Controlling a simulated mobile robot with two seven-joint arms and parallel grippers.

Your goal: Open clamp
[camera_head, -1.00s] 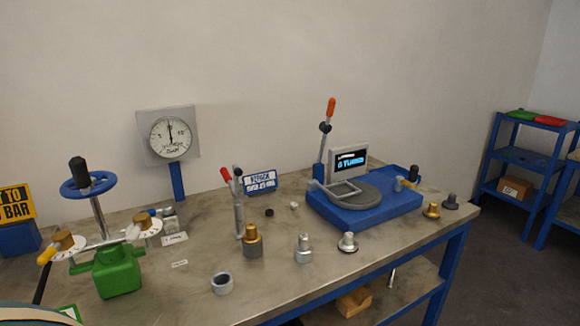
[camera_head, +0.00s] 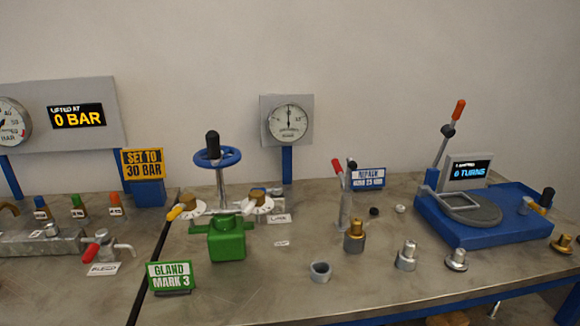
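A blue fixture (camera_head: 450,234) stands at the right of the bench in the head view. It has a round grey plate, with a light-grey frame (camera_head: 447,197) lying over it. A tall lever with an orange grip (camera_head: 458,109) stands up, tilted right, at its back left. This looks like the clamp, but no label says so. A small display (camera_head: 468,171) behind the plate reads 0 TURNS. A slim upright metal tool with a red handle (camera_head: 338,167) stands near the bench middle. Neither of my grippers is in view.
A green valve (camera_head: 227,244) with a blue handwheel (camera_head: 217,157) stands left of middle. Several metal fittings and a ring (camera_head: 320,272) stand along the front. A dial gauge (camera_head: 289,121) is at the back. A red-handled tap (camera_head: 97,250) is at far left.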

